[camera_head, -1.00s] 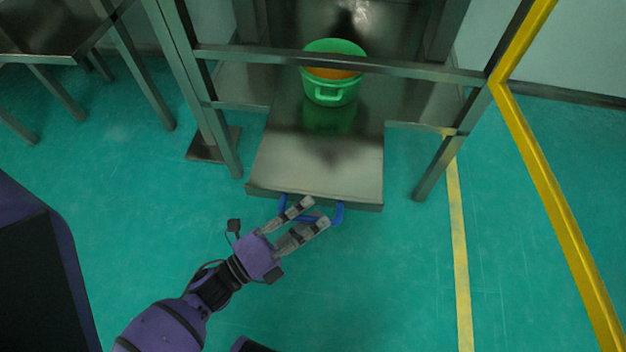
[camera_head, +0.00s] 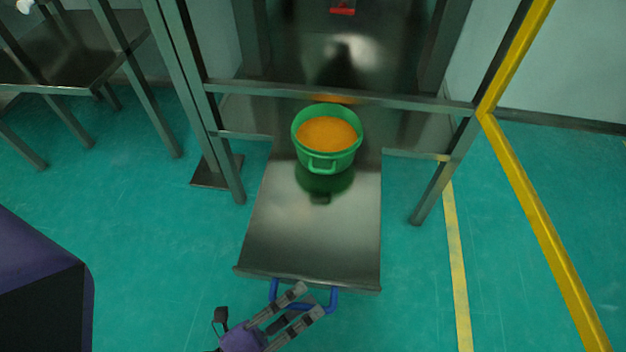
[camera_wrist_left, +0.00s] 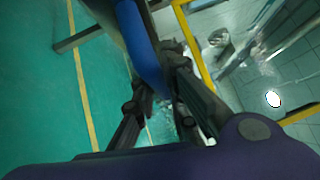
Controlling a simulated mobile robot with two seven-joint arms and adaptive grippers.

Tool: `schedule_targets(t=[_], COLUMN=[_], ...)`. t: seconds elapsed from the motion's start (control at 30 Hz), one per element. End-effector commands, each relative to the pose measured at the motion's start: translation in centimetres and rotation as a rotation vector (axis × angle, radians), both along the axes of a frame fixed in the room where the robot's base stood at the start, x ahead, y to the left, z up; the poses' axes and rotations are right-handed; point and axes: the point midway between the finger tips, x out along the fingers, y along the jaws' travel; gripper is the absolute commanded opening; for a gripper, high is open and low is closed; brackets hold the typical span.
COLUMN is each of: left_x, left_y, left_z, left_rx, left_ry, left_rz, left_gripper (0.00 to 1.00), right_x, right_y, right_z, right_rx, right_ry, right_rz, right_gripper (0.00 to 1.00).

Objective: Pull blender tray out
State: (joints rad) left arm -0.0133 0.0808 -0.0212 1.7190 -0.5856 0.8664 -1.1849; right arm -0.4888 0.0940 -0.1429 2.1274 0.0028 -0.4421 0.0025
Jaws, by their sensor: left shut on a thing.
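The metal tray (camera_head: 310,235) sticks out from the steel frame toward me in the head view, with a blue handle (camera_head: 333,299) on its front edge. My left gripper (camera_head: 305,300) is at the handle and shut on it. In the left wrist view the blue handle (camera_wrist_left: 143,48) runs between the fingers of my left gripper (camera_wrist_left: 160,95). A green bucket (camera_head: 325,161) with orange contents stands on the tray toward its back. My right gripper is not in view.
The steel frame's legs (camera_head: 432,188) stand on both sides of the tray. A yellow post (camera_head: 540,190) is at the right. A metal table (camera_head: 60,55) stands at the back left. The green floor (camera_head: 180,250) around the tray's front is clear.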

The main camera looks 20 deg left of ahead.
Motion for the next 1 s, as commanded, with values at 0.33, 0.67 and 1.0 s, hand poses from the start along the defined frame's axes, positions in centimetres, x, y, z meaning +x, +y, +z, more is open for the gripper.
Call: schedule_targets(t=[0.33, 0.67, 1.0], left_x=[-0.1, 0.0, -0.1], left_y=[0.0, 0.0, 0.1], left_z=[-0.1, 0.0, 5.4], left_rx=[0.003, 0.001, -0.001], left_ry=[0.003, 0.002, -0.006], left_rz=[0.001, 0.0, -0.001], left_gripper=[0.3, 0.31, 0.38], right_x=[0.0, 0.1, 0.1], right_y=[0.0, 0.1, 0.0], right_z=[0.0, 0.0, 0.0], right_rx=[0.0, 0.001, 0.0], right_ry=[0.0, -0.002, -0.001], right_rz=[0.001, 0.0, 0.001], right_gripper=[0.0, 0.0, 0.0])
